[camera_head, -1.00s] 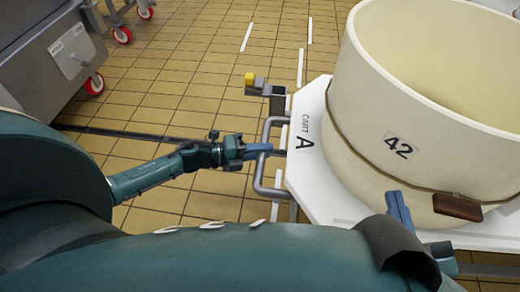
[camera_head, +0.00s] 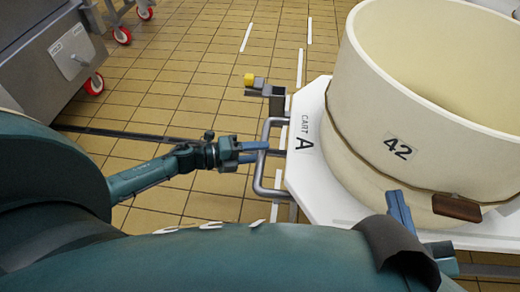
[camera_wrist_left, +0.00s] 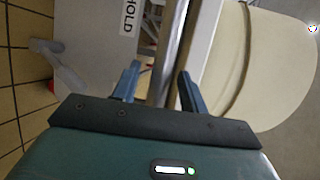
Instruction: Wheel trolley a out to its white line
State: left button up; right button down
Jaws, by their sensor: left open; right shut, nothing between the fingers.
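Trolley a is a white platform marked CART A (camera_head: 307,175), with a cream round vat (camera_head: 365,110) numbered 42 on it. Its grey tubular handle (camera_head: 259,172) sticks out on the left side. My left gripper (camera_head: 264,152) is open at the handle; in the left wrist view a grey bar (camera_wrist_left: 172,50) shows between its spread fingers (camera_wrist_left: 157,85). I cannot tell whether they touch it. My right gripper (camera_head: 400,210) is shut and empty, in front of the vat near the platform's near side. White line pieces (camera_head: 246,38) lie on the floor; which belongs to this trolley is unclear.
A yellow-tipped bracket (camera_head: 252,79) sits just beyond the handle. A grey steel unit (camera_head: 45,50) on red casters (camera_head: 95,84) stands at the upper left. A dark floor strip (camera_head: 130,134) crosses the tiles. Tiled floor (camera_head: 190,70) between the unit and trolley is clear.

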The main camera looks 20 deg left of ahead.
pick_arm(q)
jog(key=p+v, duration=0.2)
jog(key=v, duration=1)
